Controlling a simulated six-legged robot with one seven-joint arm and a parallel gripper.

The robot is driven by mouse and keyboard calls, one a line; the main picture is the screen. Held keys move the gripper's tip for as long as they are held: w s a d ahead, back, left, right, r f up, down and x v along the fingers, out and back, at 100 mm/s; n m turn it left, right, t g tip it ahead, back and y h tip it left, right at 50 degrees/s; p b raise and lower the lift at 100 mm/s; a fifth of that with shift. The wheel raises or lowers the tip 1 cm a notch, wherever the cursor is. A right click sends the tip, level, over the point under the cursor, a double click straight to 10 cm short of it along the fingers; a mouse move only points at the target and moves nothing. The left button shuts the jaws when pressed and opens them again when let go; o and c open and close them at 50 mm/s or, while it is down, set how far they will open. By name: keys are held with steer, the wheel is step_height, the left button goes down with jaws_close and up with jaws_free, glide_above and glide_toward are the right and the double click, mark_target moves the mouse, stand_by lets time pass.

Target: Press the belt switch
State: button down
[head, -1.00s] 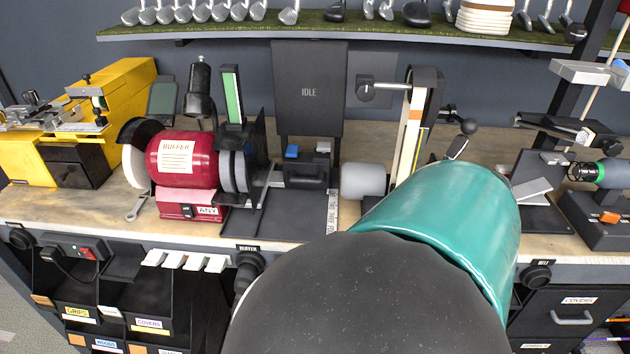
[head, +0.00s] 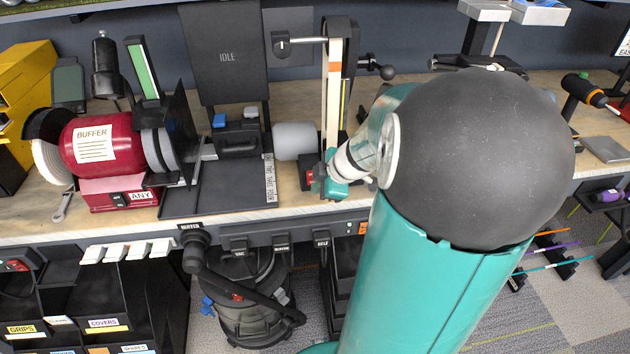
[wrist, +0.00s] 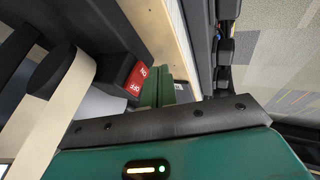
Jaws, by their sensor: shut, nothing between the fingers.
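The belt switch is a red rocker marked ON and OFF on a dark box. It shows clearly in the wrist view (wrist: 138,77) and small in the head view (head: 309,176), at the foot of the belt grinder (head: 337,95). My gripper (head: 327,186) is at the bench's front edge, just right of the switch in the head view. In the wrist view its green fingers (wrist: 160,86) are shut and empty, with their tips close beside the switch. I cannot tell whether they touch it. My arm hides the bench to the right of the grinder.
The cream belt (wrist: 60,110) and a dark roller stand close at left in the wrist view. A grey cylinder (head: 296,141) and a red buffer (head: 95,143) are left of the grinder. A black vacuum (head: 250,300) stands below the bench.

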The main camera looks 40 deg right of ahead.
steer(key=shift+w+d, duration=0.3)
steer(key=shift+w, duration=0.2)
steer(key=shift+f, duration=0.1)
steer(key=shift+w+d, duration=0.15)
steer(key=shift+w, duration=0.05)
